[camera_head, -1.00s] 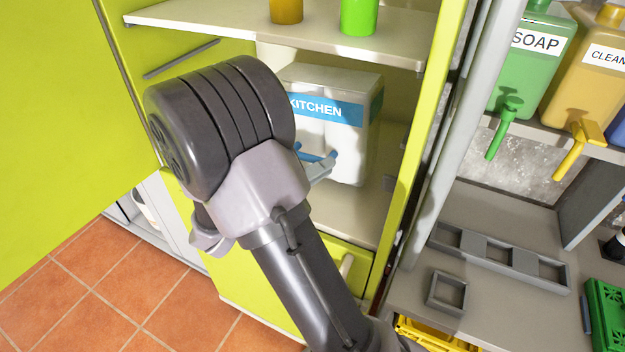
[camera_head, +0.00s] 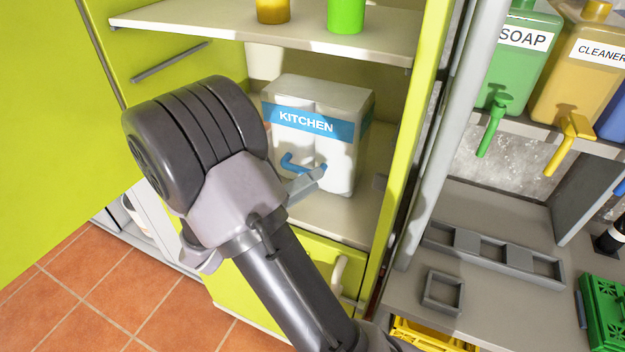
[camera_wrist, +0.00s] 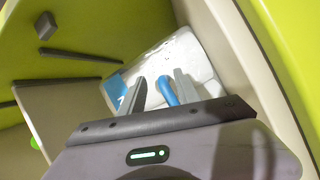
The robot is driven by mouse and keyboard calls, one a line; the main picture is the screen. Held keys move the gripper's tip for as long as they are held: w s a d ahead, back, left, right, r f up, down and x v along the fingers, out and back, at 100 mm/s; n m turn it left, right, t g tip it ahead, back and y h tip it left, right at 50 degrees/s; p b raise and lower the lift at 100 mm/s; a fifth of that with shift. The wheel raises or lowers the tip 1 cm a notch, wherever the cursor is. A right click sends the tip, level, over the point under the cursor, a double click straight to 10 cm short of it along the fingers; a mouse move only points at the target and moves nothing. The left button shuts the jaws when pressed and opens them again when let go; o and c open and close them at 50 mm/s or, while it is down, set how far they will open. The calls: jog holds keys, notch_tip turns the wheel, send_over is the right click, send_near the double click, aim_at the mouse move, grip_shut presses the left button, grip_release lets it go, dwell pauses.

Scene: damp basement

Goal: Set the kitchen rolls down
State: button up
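The kitchen rolls pack (camera_head: 345,105), white with a blue KITCHEN band, stands upright on the lower shelf (camera_head: 345,215) inside the green cabinet. It looks to rest on the shelf, though my arm hides its lower left. A blue handle (camera_head: 290,163) sticks out of its front. My gripper (camera_head: 318,178) is at the pack's front, by the handle. In the wrist view, the gripper's two fingers (camera_wrist: 160,92) stand apart, with the blue handle (camera_wrist: 168,91) between them and visible gaps beside it. The white pack (camera_wrist: 188,58) shows behind the fingers.
The upper shelf (camera_head: 200,22) overhangs the pack and carries an amber and a green container (camera_head: 346,14). The cabinet's right side panel (camera_head: 410,120) is close to the pack. The open green door (camera_head: 50,110) stands left. Dispensers (camera_head: 520,60) stand farther right.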

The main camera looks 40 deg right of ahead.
jog(key=a+p, duration=0.3)
jog(key=a, duration=0.7)
jog(key=s+a+r+m+g+y, duration=0.1)
jog(key=s+a+y, duration=0.1)
jog(key=s+y, duration=0.45)
jog(key=s+a+r+g+y, duration=0.1)
jog(key=s+a+r+y, duration=0.1)
jog(key=s+y, duration=0.45)
jog(key=w+a+r+n+t+y, duration=0.1)
jog(key=a+r+t+y, duration=0.5)
jog(key=a, duration=0.6)
jog(key=shift+r+t+y, duration=0.15)
jog(key=shift+t+y, duration=0.55)
jog(key=shift+t, duration=0.5)
